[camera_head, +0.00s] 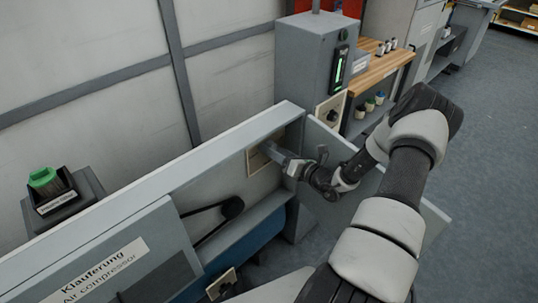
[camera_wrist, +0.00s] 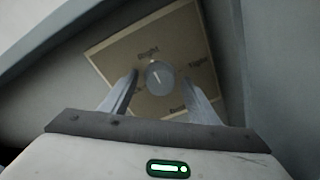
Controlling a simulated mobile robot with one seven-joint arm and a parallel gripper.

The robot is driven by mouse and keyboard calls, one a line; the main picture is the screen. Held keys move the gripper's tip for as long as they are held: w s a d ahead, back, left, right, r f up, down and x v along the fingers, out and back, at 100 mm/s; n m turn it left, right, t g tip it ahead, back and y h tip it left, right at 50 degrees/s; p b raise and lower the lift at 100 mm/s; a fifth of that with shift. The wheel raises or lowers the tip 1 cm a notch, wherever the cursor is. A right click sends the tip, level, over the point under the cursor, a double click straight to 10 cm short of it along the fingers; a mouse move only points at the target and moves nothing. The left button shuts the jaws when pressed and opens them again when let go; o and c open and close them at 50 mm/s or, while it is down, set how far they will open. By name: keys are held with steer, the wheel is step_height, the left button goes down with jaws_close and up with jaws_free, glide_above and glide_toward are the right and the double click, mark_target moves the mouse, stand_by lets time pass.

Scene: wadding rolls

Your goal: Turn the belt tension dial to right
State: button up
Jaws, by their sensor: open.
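A round grey dial (camera_wrist: 160,75) with a light pointer line sits on a tan square plate (camera_wrist: 148,40) with small labels, tilted in the wrist view. The labels are too blurred to read surely. In the head view the plate (camera_head: 256,161) is on the inner wall of the open machine housing, beyond a black belt and pulley (camera_head: 232,207). My gripper (camera_wrist: 161,77) is open, with one finger on each side of the dial. Contact with the dial cannot be told. In the head view my gripper (camera_head: 276,153) reaches to the plate and hides the dial.
The housing's pale top rim (camera_head: 190,165) runs close above the plate, and an open panel (camera_head: 345,150) stands behind my arm. A grey cabinet (camera_head: 305,65) carries another dial plate (camera_head: 332,112). Floor is clear at right.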

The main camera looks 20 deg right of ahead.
steer(key=s+d+n+t+h+b, duration=0.15)
steer(key=s+n+b, duration=0.25)
steer(key=s+n, duration=0.45)
steer(key=s+d+n+b, duration=0.3)
steer(key=s+n, duration=0.5)
steer(key=s, duration=0.1)
steer(key=s+a+r+n+g+y, duration=0.1)
steer(key=a+r+n+g+y, duration=0.3)
steer(key=a, duration=0.9)
steer(key=s+a+r+n+g+y, duration=0.1)
steer(key=a+r+n+g+y, duration=0.2)
steer(key=a+r+n+g, duration=0.4)
steer(key=shift+s+a+n+g+y, duration=0.35)
steer(key=shift+a+n+g, duration=0.7)
steer(key=shift+a, duration=2.1)
